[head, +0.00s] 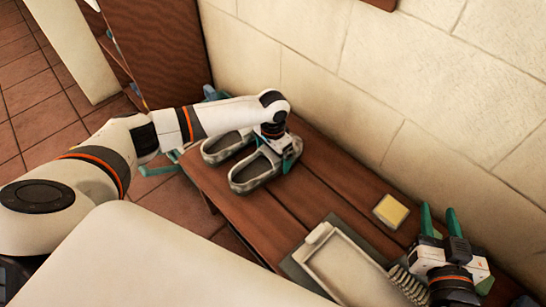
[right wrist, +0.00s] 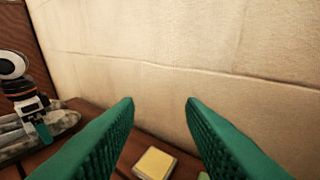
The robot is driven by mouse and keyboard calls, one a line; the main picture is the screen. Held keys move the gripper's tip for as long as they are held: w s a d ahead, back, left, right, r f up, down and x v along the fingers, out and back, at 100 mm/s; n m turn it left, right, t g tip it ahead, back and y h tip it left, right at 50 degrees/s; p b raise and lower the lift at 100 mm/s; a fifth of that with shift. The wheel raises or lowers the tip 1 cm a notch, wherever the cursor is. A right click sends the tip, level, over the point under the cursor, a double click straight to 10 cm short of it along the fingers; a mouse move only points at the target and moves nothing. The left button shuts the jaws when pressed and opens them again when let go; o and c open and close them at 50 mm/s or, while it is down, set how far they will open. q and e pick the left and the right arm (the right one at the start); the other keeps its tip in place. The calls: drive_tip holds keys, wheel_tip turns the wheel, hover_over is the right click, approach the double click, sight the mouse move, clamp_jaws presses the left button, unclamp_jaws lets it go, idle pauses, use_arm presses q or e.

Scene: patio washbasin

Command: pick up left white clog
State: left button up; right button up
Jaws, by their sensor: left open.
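Two whitish-grey clogs stand side by side on the wooden bench in the head view. The left white clog (head: 222,148) is partly hidden behind my left forearm. The other clog (head: 256,171) is nearer the camera. My left gripper (head: 286,158) is open and points down at the right end of this nearer clog; I cannot tell whether it touches. A clog (right wrist: 52,124) and the left gripper (right wrist: 42,130) also show at the left of the right wrist view. My right gripper (head: 439,222) is open and empty, with its fingers (right wrist: 160,115) well apart.
The wooden bench (head: 290,217) runs along the tiled wall (head: 375,90). A yellow block (head: 391,210) lies near the right gripper and shows in the right wrist view (right wrist: 155,162). A white tray (head: 340,268) and a ridged coil-like item (head: 408,284) are at the near end.

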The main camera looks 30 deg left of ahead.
use_arm(q)
drive_tip(key=c, duration=1)
drive_tip(key=shift+o, duration=0.2)
drive_tip(key=shift+r, duration=0.2)
